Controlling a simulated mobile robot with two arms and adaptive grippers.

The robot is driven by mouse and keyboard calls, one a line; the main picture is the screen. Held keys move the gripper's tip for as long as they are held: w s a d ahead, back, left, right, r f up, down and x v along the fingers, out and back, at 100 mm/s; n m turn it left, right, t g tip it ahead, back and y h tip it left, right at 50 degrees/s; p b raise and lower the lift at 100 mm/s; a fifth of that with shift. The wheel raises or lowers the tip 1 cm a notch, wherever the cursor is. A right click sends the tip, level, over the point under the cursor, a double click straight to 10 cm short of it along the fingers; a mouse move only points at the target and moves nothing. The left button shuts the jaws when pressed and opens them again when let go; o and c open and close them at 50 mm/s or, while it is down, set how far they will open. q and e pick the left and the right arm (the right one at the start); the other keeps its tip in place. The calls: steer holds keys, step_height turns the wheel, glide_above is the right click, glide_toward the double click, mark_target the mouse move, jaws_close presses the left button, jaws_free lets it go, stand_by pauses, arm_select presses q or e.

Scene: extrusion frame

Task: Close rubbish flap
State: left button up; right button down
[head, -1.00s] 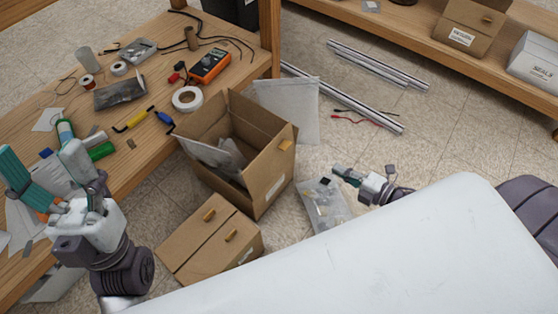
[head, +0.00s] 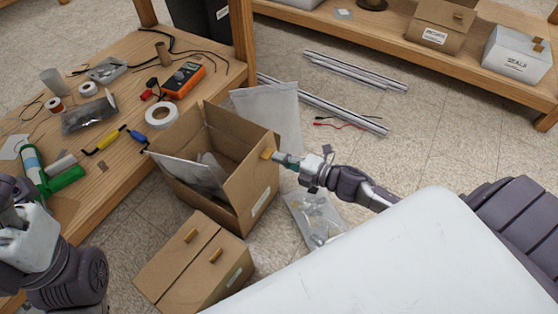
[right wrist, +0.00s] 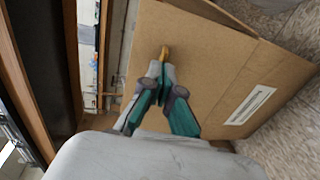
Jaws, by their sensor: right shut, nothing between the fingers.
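An open cardboard box (head: 240,216) stands on the floor beside the wooden table, with flaps raised and grey-white packaging inside. A small tan tab (head: 267,154) sticks out near the top of its right side; it also shows in the right wrist view (right wrist: 165,52). The white label on that side is too small to read. My right gripper (head: 278,157) is shut and empty, its fingertips at the tab; I cannot tell if they touch it. The fingers also show in the right wrist view (right wrist: 160,70). My left gripper (head: 12,200) is at the left edge, its fingers partly cut off.
A closed box with two tabs (head: 194,265) stands in front of the open one. A clear bag (head: 314,218) lies on the floor to the right. A pale panel (head: 270,112) and metal bars (head: 340,113) are behind. The table (head: 120,180) holds tools and tape.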

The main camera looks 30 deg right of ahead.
steer(key=shift+w+a, duration=0.15)
steer(key=shift+w, duration=0.15)
